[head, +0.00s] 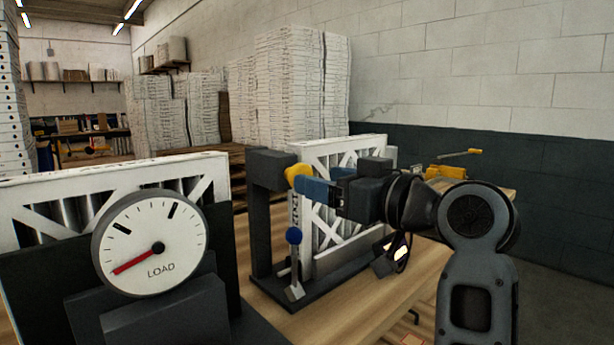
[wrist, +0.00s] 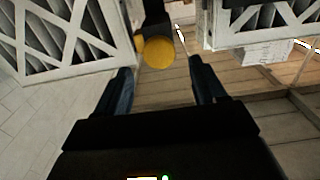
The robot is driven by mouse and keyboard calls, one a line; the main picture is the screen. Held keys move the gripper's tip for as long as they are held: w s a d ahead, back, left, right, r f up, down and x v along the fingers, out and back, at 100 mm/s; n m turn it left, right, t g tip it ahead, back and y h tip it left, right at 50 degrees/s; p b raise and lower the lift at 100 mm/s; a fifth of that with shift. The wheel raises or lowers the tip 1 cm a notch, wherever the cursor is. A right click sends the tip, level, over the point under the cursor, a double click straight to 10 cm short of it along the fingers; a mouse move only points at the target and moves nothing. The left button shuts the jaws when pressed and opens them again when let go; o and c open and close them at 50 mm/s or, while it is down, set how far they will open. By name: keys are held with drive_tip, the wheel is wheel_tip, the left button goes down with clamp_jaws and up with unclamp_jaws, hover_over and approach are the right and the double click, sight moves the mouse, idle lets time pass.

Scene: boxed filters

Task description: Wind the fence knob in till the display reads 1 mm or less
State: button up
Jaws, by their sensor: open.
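The round yellow knob (head: 297,173) sits on a dark upright post (head: 268,190) in the head view. In the wrist view the yellow knob (wrist: 155,51) lies between and just beyond my fingertips. My gripper (head: 303,187) is open, its blue fingers close to the knob. In the wrist view my gripper (wrist: 160,66) has one finger on each side, with gaps to the knob; I cannot tell whether it touches. A small dark device with a bright screen (head: 401,251) hangs below my wrist in the head view; its reading is not legible.
A LOAD dial (head: 150,243) with a red needle stands at front left. A blue-balled lever (head: 294,236) rises from the dark base. White-framed filters (head: 345,150) stand beside the post. Filter stacks (head: 290,85) fill the back. The wooden bench (head: 345,315) is clear in front.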

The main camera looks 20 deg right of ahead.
sight(289, 173)
drive_tip(key=x, duration=0.4)
drive_tip(key=shift+w+a, duration=0.1)
drive_tip(key=shift+w, duration=0.25)
drive_tip(key=c, duration=1)
drive_tip(key=shift+m+p, duration=0.3)
drive_tip(key=shift+p, duration=0.1)
